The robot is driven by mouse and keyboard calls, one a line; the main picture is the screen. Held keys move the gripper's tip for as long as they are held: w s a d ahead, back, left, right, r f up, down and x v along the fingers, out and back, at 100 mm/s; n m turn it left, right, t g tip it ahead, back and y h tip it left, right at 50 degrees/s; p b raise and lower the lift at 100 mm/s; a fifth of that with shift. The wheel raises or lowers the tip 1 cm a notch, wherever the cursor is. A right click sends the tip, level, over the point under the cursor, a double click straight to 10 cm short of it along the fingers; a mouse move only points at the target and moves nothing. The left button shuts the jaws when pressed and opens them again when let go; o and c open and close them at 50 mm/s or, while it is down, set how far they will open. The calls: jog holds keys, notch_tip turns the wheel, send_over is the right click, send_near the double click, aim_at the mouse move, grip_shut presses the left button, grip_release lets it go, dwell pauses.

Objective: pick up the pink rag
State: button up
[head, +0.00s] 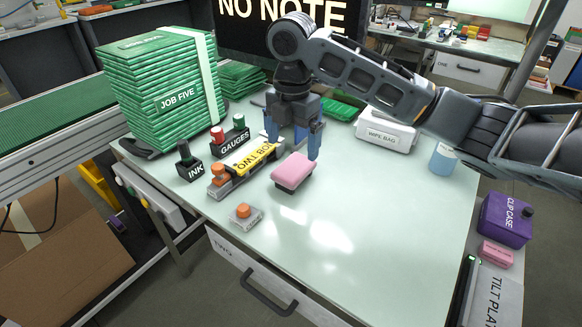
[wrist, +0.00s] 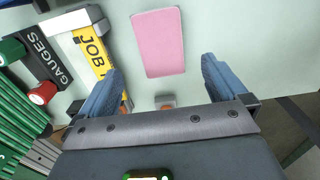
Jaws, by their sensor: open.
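In the wrist view the pink rag (wrist: 158,43) is a flat rectangle lying beyond and between my fingertips. My gripper (head: 292,147) points down just behind the rag, with its blue fingers spread. In the wrist view my gripper (wrist: 161,70) is open and nothing is between its fingers.
The JOB TWO holder (head: 250,162) stands close left of the rag, with the GAUGES block (head: 235,140) and INK block (head: 189,165) beyond. A small orange-knobbed block (head: 245,215) sits in front. A blue cup (head: 443,160) stands right. The table's front right is clear.

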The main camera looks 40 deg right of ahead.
aim_at(294, 166)
jog(key=f, duration=0.6)
jog(key=shift+s+d+f, duration=0.1)
jog(key=shift+d+f, duration=0.1)
jog(key=shift+f, duration=0.1)
jog(key=shift+c, duration=0.3)
jog(key=c, duration=1.1)
